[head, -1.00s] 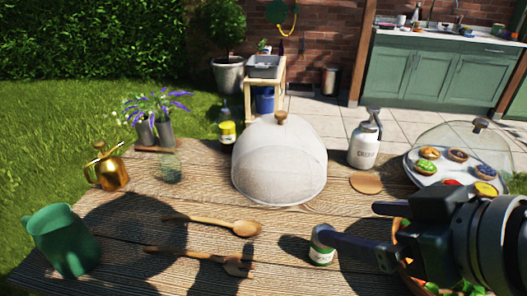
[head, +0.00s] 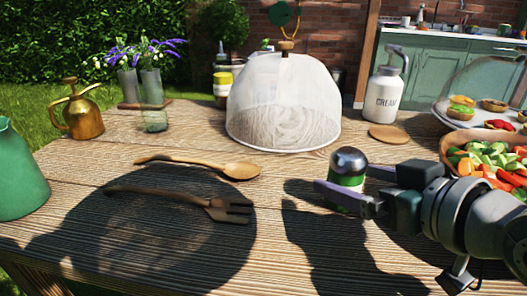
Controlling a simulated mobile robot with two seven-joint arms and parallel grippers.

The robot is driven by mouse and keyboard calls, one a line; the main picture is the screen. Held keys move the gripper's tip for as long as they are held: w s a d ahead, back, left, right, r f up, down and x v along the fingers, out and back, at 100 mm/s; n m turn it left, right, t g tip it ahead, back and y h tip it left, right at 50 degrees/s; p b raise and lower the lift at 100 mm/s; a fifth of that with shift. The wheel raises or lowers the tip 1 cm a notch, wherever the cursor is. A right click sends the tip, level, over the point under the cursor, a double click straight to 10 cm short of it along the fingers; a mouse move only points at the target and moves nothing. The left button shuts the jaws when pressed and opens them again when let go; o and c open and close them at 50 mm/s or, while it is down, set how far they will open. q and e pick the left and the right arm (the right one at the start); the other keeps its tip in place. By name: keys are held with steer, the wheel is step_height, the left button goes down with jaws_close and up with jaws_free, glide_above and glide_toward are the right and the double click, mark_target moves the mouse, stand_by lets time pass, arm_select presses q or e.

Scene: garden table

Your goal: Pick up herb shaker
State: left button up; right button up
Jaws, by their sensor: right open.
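The herb shaker (head: 348,163) stands upright on the wooden table, right of centre in the head view. It has a shiny dark metal dome top and a green and white body. My right gripper (head: 348,184) reaches in from the right and is open. One finger crosses in front of the shaker's lower body and hides part of it. The other finger lies behind and to the right, so the shaker appears to be between them. I cannot tell whether either finger touches it. My left gripper is not in view.
A wooden spoon (head: 240,170) and fork (head: 228,211) lie to the left. A mesh food dome (head: 283,105) and cream dispenser (head: 384,95) stand behind. A bowl of chopped vegetables (head: 452,152) is close on the right. The front middle of the table is clear.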

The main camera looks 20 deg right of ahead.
mark_target(333, 171)
steer(key=b+x, duration=0.1)
steer(key=x, duration=0.4)
steer(key=shift+w+d+b, duration=0.2)
steer(key=shift+w+b, duration=0.1)
steer(key=shift+b, duration=0.1)
steer(key=shift+c, duration=0.3)
steer(key=c, duration=1.5)
